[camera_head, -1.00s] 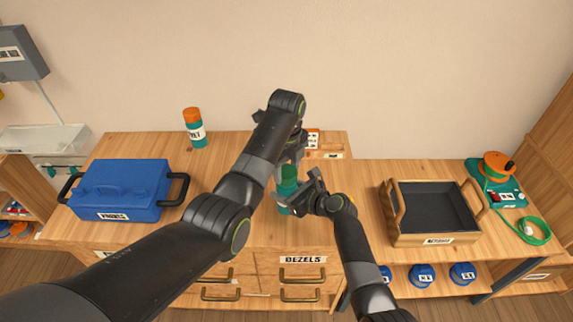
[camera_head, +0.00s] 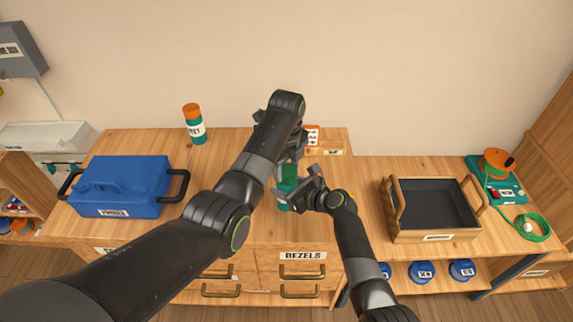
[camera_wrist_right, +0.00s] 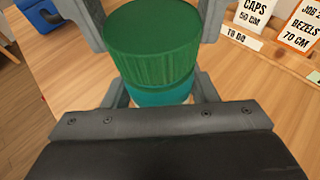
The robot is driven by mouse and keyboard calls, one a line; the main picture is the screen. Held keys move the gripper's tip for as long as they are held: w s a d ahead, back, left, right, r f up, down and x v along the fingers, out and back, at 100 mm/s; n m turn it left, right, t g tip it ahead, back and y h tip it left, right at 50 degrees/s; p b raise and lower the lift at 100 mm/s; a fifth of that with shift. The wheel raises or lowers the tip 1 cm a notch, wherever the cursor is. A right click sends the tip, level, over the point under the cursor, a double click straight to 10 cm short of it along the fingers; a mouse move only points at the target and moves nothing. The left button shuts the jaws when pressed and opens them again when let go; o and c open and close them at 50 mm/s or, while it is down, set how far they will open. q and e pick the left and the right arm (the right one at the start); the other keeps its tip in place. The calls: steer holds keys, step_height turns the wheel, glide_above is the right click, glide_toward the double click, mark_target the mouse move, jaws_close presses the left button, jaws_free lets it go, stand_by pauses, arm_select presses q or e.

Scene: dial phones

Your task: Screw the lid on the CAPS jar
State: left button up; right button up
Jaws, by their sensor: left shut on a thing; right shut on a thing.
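The teal jar (camera_head: 286,190) stands upright near the middle of the counter; its label is too small and covered to read. A ribbed green lid (camera_wrist_right: 152,45) sits on top of the jar, which shows teal below it in the right wrist view (camera_wrist_right: 160,95). I cannot tell how tightly the lid is seated. My right gripper (camera_head: 294,193) is shut on the jar body from the right. My left gripper (camera_head: 288,160) is shut on the lid from above, largely hidden behind my left arm; its fingers flank the lid in the right wrist view.
A blue toolbox (camera_head: 115,187) stands at left, with an orange-capped bottle (camera_head: 194,125) behind it. Small orange-edged cards (camera_head: 311,136) stand behind the grippers. A wooden tray (camera_head: 437,237) and a teal device with green cable (camera_head: 500,185) are at right. Drawers lie below the counter's front.

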arm_select(q)
steer(key=m, duration=0.5)
steer(key=shift+m, duration=0.4)
steer(key=m, duration=0.4)
steer(key=shift+m, duration=0.3)
steer(key=o, duration=0.9)
steer(key=shift+r, duration=2.2)
steer(key=shift+c, duration=0.2)
